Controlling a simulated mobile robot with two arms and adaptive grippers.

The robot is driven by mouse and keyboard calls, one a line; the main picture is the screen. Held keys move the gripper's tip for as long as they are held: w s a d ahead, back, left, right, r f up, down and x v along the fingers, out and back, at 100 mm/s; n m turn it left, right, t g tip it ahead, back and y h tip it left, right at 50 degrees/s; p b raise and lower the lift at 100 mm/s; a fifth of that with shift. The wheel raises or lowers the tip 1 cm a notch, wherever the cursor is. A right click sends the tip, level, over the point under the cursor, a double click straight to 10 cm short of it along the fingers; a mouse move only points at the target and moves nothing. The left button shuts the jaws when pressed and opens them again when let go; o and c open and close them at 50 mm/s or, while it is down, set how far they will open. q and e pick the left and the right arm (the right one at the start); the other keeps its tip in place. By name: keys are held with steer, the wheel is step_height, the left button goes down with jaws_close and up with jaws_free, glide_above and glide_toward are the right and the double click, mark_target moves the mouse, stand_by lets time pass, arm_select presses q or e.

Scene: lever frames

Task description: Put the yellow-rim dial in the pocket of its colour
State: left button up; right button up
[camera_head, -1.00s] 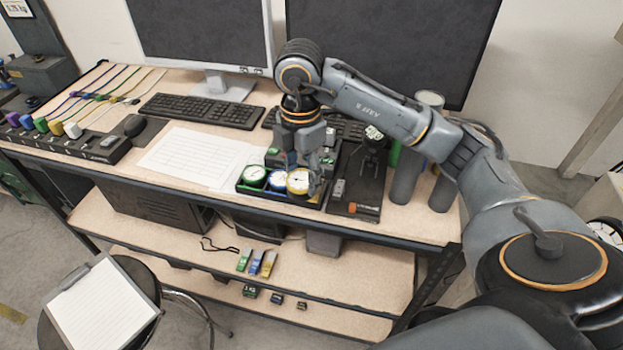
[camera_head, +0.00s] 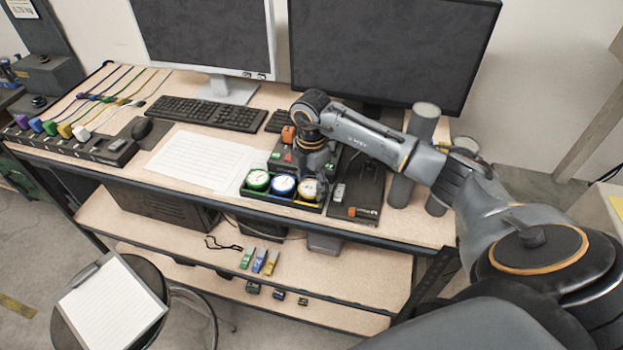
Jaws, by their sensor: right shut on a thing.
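The yellow-rim dial (camera_head: 308,188) is at the right end of a black tray (camera_head: 280,201) on the table, over the yellow pocket (camera_head: 307,204). My right gripper (camera_head: 316,178) is shut on it from above and partly hides it. I cannot tell whether the dial rests fully on the pocket floor. A green-rim dial (camera_head: 258,180) sits in the left pocket and a blue-rim dial (camera_head: 284,186) in the middle pocket. My left gripper is not in view.
Right of the tray is a dark board (camera_head: 357,197) with small parts, then grey cylinders (camera_head: 405,170). Behind the tray stands a dark box with an orange knob (camera_head: 288,135). Paper sheets (camera_head: 200,158) lie to the left. Keyboards and two monitors (camera_head: 390,55) stand behind.

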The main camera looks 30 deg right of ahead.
steer(key=shift+f, duration=0.2)
steer(key=o, duration=1.3)
steer(key=shift+o, duration=0.2)
steer(key=shift+r, duration=0.1)
